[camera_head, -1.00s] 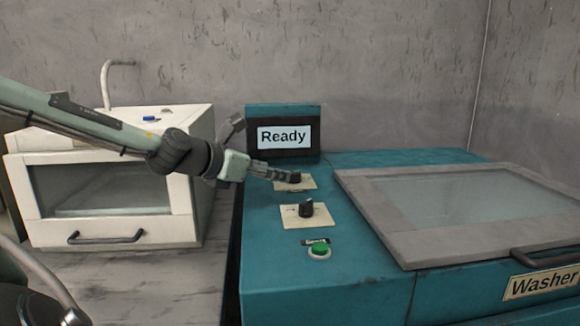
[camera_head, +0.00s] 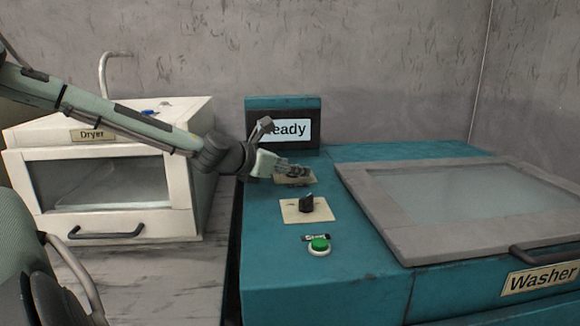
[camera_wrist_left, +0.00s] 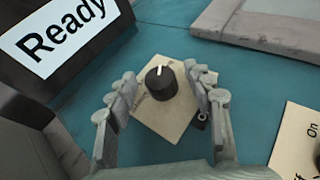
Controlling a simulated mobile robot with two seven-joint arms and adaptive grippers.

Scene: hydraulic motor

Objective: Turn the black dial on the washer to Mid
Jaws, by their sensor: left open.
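The teal washer (camera_head: 340,290) has two black dials on cream plates. The rear dial sits on a plate (camera_head: 293,181) mostly hidden behind my left gripper (camera_head: 294,171) in the head view. In the left wrist view this black dial (camera_wrist_left: 161,84) shows a white pointer mark toward the top, and small plate lettering too blurred to read. My left gripper (camera_wrist_left: 165,88) is open, its fingers on either side of the dial; contact cannot be told. The front dial (camera_head: 307,203) is clear of the gripper. My right gripper is out of view.
A green button (camera_head: 319,244) sits in front of the dials. A display (camera_head: 289,130) reading "Ready" stands behind, partly covered by my wrist. The washer's glass lid (camera_head: 470,198) is right. A white dryer (camera_head: 110,150) stands left.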

